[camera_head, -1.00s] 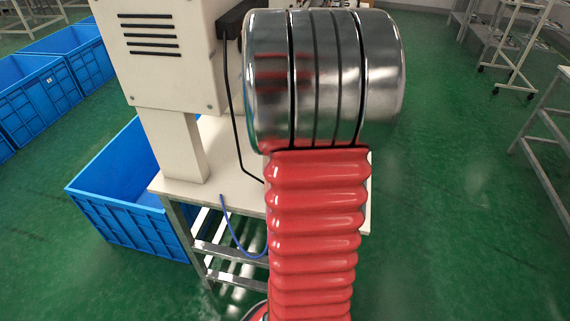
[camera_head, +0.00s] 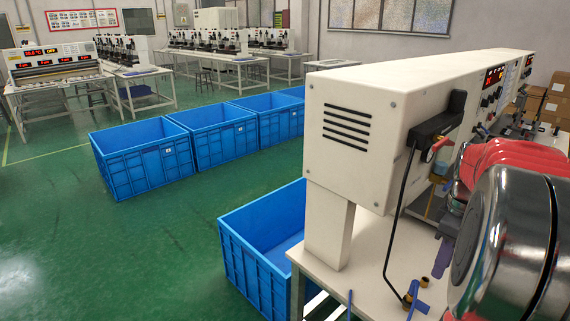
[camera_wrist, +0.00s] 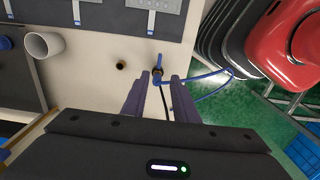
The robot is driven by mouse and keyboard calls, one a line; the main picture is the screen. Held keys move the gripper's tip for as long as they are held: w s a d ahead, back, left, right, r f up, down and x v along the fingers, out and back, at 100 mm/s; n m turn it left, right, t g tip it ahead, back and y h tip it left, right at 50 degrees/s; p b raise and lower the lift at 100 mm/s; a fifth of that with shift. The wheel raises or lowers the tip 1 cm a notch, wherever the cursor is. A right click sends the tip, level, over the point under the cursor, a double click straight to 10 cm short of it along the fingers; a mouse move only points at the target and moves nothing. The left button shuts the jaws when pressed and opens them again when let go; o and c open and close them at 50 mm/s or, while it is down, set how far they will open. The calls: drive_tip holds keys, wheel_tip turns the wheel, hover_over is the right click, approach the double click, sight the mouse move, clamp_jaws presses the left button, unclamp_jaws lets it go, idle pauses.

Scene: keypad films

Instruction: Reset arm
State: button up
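My gripper (camera_wrist: 160,78) shows in the wrist view with its two purple fingers apart. It is open, with nothing held between them. A black fitting with a blue tube (camera_wrist: 158,74) is on the pale worktop beyond the fingertips, and a dark cable runs through the gap in the picture. A purple finger shows there only in part, low beside the arm, above the bench top (camera_head: 375,262).
A blue crate (camera_head: 262,245) stands on the floor left of the bench, with several more crates (camera_head: 145,158) behind. Green floor (camera_head: 120,250) at the left is clear. A white pipe end (camera_wrist: 44,45) and a brass fitting (camera_wrist: 121,66) are near my gripper.

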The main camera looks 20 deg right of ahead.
drive_tip(key=s+a+r+m+t, duration=0.1)
drive_tip(key=a+m+t, duration=0.1)
drive_tip(key=a, duration=1.6)
drive_tip(key=s+a+r+m+t, duration=0.1)
drive_tip(key=a+r+m+t, duration=0.1)
drive_tip(key=a, duration=1.6)
drive_tip(key=shift+s+a+m+t, duration=0.25)
drive_tip(key=shift+a+m+t, duration=0.1)
drive_tip(key=shift+t, duration=0.45)
drive_tip(key=shift+d, duration=0.15)
